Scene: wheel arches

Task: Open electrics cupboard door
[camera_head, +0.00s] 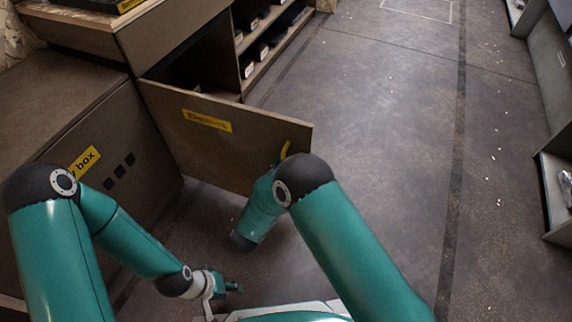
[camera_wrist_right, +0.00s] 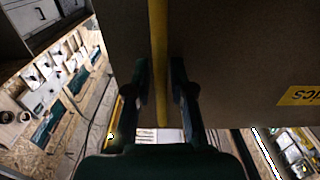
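The electrics cupboard door (camera_head: 225,148) stands swung out from its cupboard, with a yellow label on its face and a dark gap behind its left part. Its yellow handle (camera_head: 284,150) is near the door's free edge. In the right wrist view the handle (camera_wrist_right: 158,60) runs between the fingers of my right gripper (camera_wrist_right: 160,82), which sit close on both sides of it and look shut on it. The door face fills much of that view. In the head view my arm hides this gripper. My left gripper (camera_head: 226,288) is low in the picture, away from the door; its finger opening is unclear.
A closed cupboard with a yellow "box" label (camera_head: 84,160) stands left of the door. Open shelves (camera_head: 268,45) with dark bins are behind the door. The grey floor (camera_head: 400,130) to the right is clear up to shelving (camera_head: 553,190) at the right edge.

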